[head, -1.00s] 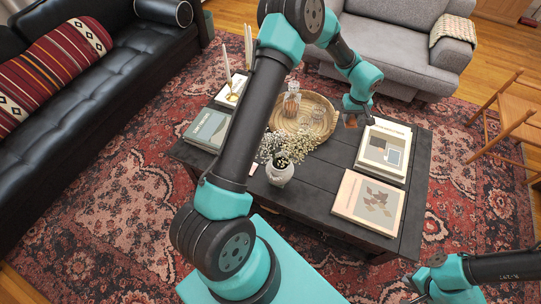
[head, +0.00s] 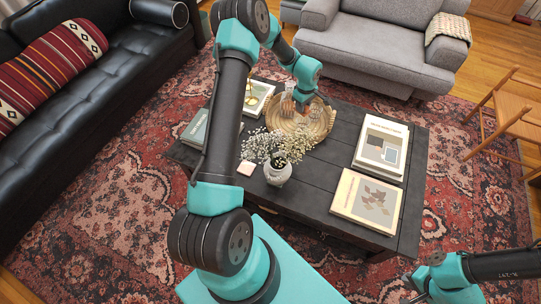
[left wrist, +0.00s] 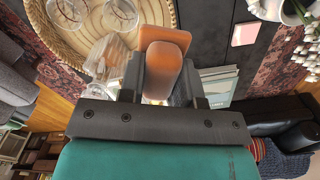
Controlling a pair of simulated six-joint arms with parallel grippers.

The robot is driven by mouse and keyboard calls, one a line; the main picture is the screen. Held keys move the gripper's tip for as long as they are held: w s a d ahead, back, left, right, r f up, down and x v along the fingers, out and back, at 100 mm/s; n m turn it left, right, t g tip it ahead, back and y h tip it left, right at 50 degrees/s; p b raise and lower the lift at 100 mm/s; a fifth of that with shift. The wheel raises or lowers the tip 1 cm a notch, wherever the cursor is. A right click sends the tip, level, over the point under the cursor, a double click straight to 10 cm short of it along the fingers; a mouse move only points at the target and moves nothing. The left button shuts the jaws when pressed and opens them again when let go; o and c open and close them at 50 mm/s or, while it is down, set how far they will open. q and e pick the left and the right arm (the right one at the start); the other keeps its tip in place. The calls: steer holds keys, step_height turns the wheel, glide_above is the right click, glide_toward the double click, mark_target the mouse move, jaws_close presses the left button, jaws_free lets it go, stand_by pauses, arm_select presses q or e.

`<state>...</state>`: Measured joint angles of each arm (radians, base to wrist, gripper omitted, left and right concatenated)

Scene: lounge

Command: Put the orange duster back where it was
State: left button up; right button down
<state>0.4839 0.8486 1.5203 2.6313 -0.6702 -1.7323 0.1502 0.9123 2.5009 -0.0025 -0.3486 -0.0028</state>
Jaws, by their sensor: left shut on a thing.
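My left gripper (head: 302,106) is above the woven tray (head: 328,122) on the dark coffee table. It is shut on the orange duster (left wrist: 165,62), which shows between the fingers in the left wrist view. In the head view the duster is mostly hidden by the gripper and wrist. The tray also shows in the left wrist view (left wrist: 55,45), to the left of the duster. My right gripper (head: 410,288) is at the lower right, away from the table; its fingers are too small to judge.
Glasses (left wrist: 118,15) stand in the tray, and a clear decanter (left wrist: 106,58) is close beside the duster. A vase of white flowers (head: 278,174) is in front. Books (head: 382,148) lie at right. Bare tabletop (head: 318,180) lies between vase and books.

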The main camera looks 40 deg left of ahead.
arm_select(q)
steer(key=s+a+f+n, duration=0.2)
steer(key=s+a+f, duration=0.1)
steer(key=s+f, duration=0.4)
steer(key=s+a+f+n, duration=0.3)
steer(key=s+f, duration=0.4)
steer(key=f, duration=0.1)
steer(key=shift+f, duration=0.4)
steer(key=shift+f, duration=3.1)
steer(key=shift+f, duration=1.85)
steer(key=shift+f, duration=0.1)
steer(key=o, duration=0.9)
